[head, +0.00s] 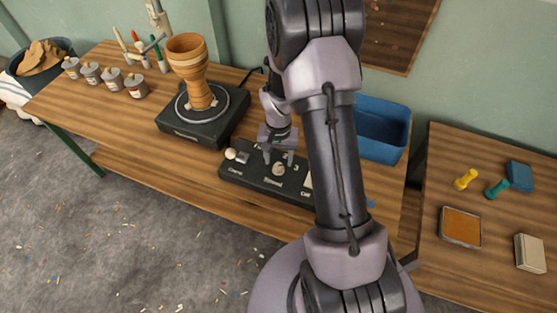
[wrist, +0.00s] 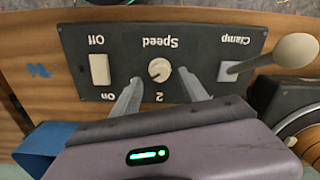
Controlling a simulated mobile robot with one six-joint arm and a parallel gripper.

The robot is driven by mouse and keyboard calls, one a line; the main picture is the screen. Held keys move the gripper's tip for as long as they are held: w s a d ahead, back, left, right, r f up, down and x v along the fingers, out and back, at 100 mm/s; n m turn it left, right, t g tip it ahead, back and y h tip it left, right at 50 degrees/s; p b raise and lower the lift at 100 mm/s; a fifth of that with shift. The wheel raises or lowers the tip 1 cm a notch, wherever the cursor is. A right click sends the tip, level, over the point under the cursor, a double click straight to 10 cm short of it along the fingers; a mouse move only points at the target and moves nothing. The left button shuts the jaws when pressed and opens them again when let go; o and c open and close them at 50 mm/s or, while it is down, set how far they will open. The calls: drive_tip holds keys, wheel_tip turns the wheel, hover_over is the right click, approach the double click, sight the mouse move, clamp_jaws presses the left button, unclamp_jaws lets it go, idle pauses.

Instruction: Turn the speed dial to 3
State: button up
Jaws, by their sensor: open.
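The speed dial (head: 279,169) is a small cream round knob in the middle of a dark control panel (head: 238,178). In the wrist view, where the lettering is upside down, the dial (wrist: 159,70) sits near the word Speed. My gripper (head: 278,159) is above the panel, pointing down at the dial. In the wrist view my gripper (wrist: 161,79) is open, with one finger on either side of the dial and gaps between. A 2 shows between the fingers; a 3 shows right of the dial in the head view. I cannot tell which number the dial points to.
The panel also has a cream on/off switch (wrist: 99,69) and a clamp lever with a round knob (wrist: 296,50). A wooden goblet (head: 197,75) stands on a black turntable unit (head: 203,128) to the left. A blue bin (head: 382,128) is behind my arm at right.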

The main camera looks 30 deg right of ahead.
wheel_tip(320, 180, up, 14)
drive_tip(key=p, duration=0.4)
drive_tip(key=shift+r+p, duration=0.2)
drive_tip(key=shift+p, duration=0.2)
wheel_tip(320, 180, up, 12)
drive_tip(key=n+t, duration=0.1)
drive_tip(key=t, duration=0.1)
hover_over(279, 166)
drive_tip(key=s+a, duration=0.3)
drive_tip(key=a, duration=0.3)
drive_tip(key=s+a+r+n+t+y, duration=0.1)
drive_tip(key=s+a+r+t, duration=0.1)
drive_tip(key=s+a+r, duration=0.3)
drive_tip(key=s+a+r+n+t+y, duration=0.1)
drive_tip(key=s+a+r, duration=0.4)
drive_tip(key=s, duration=0.4)
drive_tip(key=shift+s+a+r+t, duration=0.2)
drive_tip(key=shift+s+a+t, duration=0.15)
drive_tip(key=shift+a+t, duration=0.05)
